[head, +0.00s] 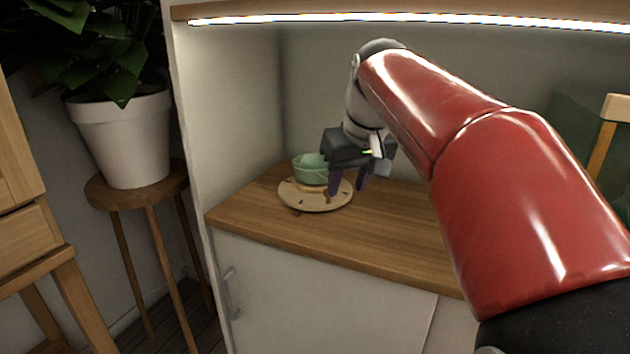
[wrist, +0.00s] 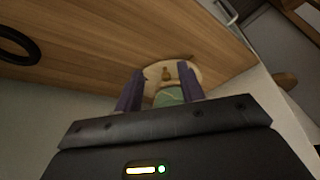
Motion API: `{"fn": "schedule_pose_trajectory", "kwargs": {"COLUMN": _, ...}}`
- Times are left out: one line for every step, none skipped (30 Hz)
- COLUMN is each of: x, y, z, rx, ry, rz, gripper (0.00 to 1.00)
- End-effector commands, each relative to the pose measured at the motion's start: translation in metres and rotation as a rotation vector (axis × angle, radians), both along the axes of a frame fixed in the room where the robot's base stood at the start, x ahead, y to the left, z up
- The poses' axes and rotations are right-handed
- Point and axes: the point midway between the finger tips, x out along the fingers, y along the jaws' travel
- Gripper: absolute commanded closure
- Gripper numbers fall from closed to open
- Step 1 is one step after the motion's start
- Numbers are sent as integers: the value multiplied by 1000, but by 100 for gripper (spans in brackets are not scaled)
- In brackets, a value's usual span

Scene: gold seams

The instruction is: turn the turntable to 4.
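The turntable (head: 318,203) is a round pale wooden disc with dark marks near its rim, on the wooden counter. The marks are too small to read. A green bowl (head: 308,170) sits at its back. My gripper (head: 348,187) is at the disc's right side, its two purple fingers pointing down and apart. In the wrist view the fingers (wrist: 159,86) stand apart, with part of the turntable (wrist: 178,63), a small brown piece (wrist: 167,74) and the green bowl (wrist: 168,96) seen between them. I cannot tell whether a finger touches the disc.
A white side wall (head: 230,120) stands close on the left. A lit shelf (head: 420,15) runs overhead. A black ring (wrist: 18,45) shows in the wrist view. A potted plant (head: 122,135) stands outside, left.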

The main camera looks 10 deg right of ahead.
Motion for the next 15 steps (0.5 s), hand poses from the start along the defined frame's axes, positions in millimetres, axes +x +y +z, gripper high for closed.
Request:
{"fn": "schedule_pose_trajectory", "kwargs": {"x": 13, "y": 2, "z": 1, "rx": 2, "ry": 2, "rz": 1, "gripper": 61}}
{"fn": "schedule_pose_trajectory", "kwargs": {"x": 19, "y": 3, "z": 1, "rx": 0, "ry": 2, "rz": 1, "gripper": 61}}
{"fn": "schedule_pose_trajectory", "kwargs": {"x": 28, "y": 4, "z": 1, "rx": 0, "ry": 1, "rz": 2, "gripper": 61}}
{"fn": "schedule_pose_trajectory", "kwargs": {"x": 35, "y": 6, "z": 1, "rx": 1, "ry": 1, "rz": 2, "gripper": 61}}
{"fn": "schedule_pose_trajectory", "kwargs": {"x": 41, "y": 7, "z": 1, "rx": 1, "ry": 1, "rz": 2, "gripper": 61}}
{"fn": "schedule_pose_trajectory", "kwargs": {"x": 50, "y": 8, "z": 1, "rx": 1, "ry": 1, "rz": 2, "gripper": 61}}
{"fn": "schedule_pose_trajectory", "kwargs": {"x": 56, "y": 9, "z": 1, "rx": 0, "ry": 1, "rz": 2, "gripper": 61}}
{"fn": "schedule_pose_trajectory", "kwargs": {"x": 62, "y": 10, "z": 1, "rx": 0, "ry": 1, "rz": 2, "gripper": 61}}
{"fn": "schedule_pose_trajectory", "kwargs": {"x": 65, "y": 11, "z": -8, "rx": 0, "ry": 3, "rz": 0, "gripper": 61}}
{"fn": "schedule_pose_trajectory", "kwargs": {"x": 66, "y": 11, "z": -15, "rx": 1, "ry": 3, "rz": -1, "gripper": 61}}
{"fn": "schedule_pose_trajectory", "kwargs": {"x": 67, "y": 11, "z": -20, "rx": 1, "ry": 2, "rz": -1, "gripper": 61}}
{"fn": "schedule_pose_trajectory", "kwargs": {"x": 69, "y": 11, "z": -25, "rx": 0, "ry": 2, "rz": -1, "gripper": 61}}
{"fn": "schedule_pose_trajectory", "kwargs": {"x": 71, "y": 12, "z": -29, "rx": 0, "ry": 1, "rz": -1, "gripper": 61}}
{"fn": "schedule_pose_trajectory", "kwargs": {"x": 73, "y": 12, "z": -32, "rx": 0, "ry": 1, "rz": -1, "gripper": 61}}
{"fn": "schedule_pose_trajectory", "kwargs": {"x": 74, "y": 12, "z": -36, "rx": 0, "ry": 0, "rz": -1, "gripper": 61}}
